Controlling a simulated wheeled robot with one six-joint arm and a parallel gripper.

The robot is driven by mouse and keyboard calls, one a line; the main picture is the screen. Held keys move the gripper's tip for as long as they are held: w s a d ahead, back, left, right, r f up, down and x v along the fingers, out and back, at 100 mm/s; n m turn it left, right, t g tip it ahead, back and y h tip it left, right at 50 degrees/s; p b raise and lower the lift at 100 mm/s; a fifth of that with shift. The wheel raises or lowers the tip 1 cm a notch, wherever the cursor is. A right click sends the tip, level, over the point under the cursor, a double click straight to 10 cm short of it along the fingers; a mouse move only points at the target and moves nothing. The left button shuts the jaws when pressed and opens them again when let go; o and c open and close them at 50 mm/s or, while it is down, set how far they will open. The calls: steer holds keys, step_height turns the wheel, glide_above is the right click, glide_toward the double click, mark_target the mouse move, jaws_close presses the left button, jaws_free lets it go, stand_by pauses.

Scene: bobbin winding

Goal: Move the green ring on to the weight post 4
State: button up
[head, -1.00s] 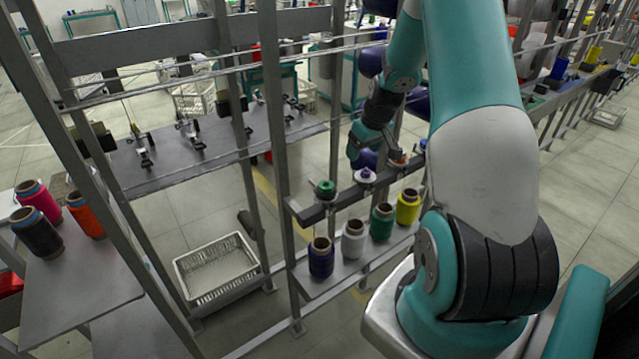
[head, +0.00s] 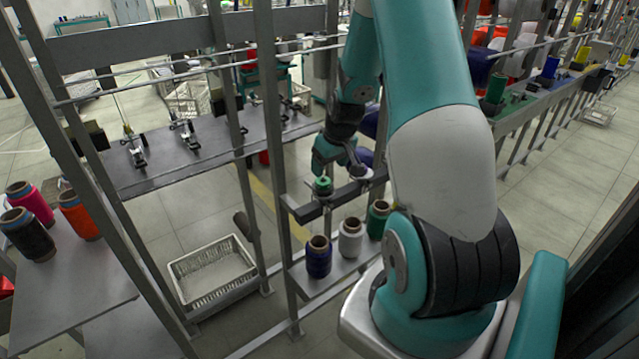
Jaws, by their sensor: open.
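The green ring (head: 323,186) sits at the left end of a dark horizontal bar (head: 342,194) on the rack, above the blue spool. My gripper (head: 340,170) is open, just above and slightly right of the green ring. I cannot tell whether a finger touches it. The weight posts along the bar to the right are hidden by my gripper and arm, so post 4 cannot be made out.
A blue spool (head: 318,257), a white spool (head: 350,238) and a green spool (head: 378,219) stand on a shelf below the bar. Rack uprights (head: 272,150) stand left of my gripper. A white crate (head: 212,272) is on the floor.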

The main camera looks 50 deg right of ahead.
mark_target(324, 181)
steer(key=shift+b+x, duration=1.8)
steer(key=shift+x, duration=1.1)
steer(key=c, duration=1.2)
steer(key=shift+r+p, duration=1.65)
steer(key=shift+r, duration=0.5)
